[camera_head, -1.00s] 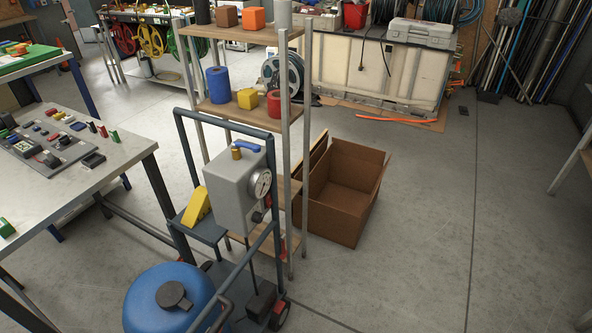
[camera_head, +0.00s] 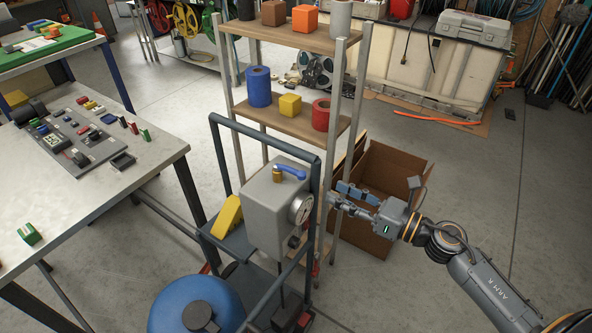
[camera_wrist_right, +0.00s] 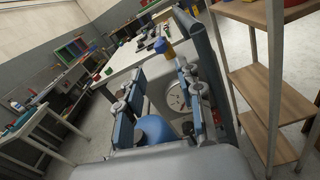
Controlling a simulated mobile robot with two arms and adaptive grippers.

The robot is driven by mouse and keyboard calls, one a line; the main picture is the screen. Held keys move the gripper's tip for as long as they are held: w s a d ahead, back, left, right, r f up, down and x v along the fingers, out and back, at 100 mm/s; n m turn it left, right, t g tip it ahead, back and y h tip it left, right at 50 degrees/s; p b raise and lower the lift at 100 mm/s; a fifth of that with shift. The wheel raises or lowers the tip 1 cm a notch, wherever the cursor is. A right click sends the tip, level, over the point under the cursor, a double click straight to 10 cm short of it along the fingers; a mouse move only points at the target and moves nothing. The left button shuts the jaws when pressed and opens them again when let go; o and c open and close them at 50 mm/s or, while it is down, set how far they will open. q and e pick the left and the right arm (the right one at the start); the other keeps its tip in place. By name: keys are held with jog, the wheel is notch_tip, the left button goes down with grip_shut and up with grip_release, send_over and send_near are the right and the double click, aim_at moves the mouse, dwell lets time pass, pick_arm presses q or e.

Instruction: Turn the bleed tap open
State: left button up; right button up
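The bleed tap (camera_head: 291,172) is a blue lever on a brass fitting (camera_head: 278,175), on top of a grey box (camera_head: 270,212) with a round gauge (camera_head: 301,209). The lever points to the right in the head view. My right gripper (camera_head: 335,194) is open and empty, to the right of the box and apart from the tap. In the right wrist view, its fingers (camera_wrist_right: 162,92) are spread, with the gauge (camera_wrist_right: 175,97) showing between them. The tap (camera_wrist_right: 161,46) shows there above, beyond the fingers. My left gripper is not in view.
The box sits in a dark blue cart frame (camera_head: 221,165) with a blue tank (camera_head: 178,303) and a yellow wedge (camera_head: 228,216). A shelf rack (camera_head: 300,122) stands close behind. A cardboard box (camera_head: 392,180) lies behind my gripper. Floor at the right is open.

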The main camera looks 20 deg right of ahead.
aim_at(296, 173)
jog(key=p+x, duration=0.3)
jog(key=x, duration=0.8)
jog(key=shift+w+r+p, duration=0.1)
jog(key=shift+r+p, duration=0.05)
jog(key=shift+p, duration=0.2)
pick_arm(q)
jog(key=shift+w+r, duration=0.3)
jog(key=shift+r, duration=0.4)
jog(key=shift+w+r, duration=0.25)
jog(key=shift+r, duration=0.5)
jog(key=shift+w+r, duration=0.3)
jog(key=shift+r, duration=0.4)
pick_arm(e)
jog(key=shift+w+a, duration=0.45)
jog(key=shift+w, duration=0.05)
jog(key=shift+c, duration=0.5)
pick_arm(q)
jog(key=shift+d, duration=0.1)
pick_arm(e)
grip_shut()
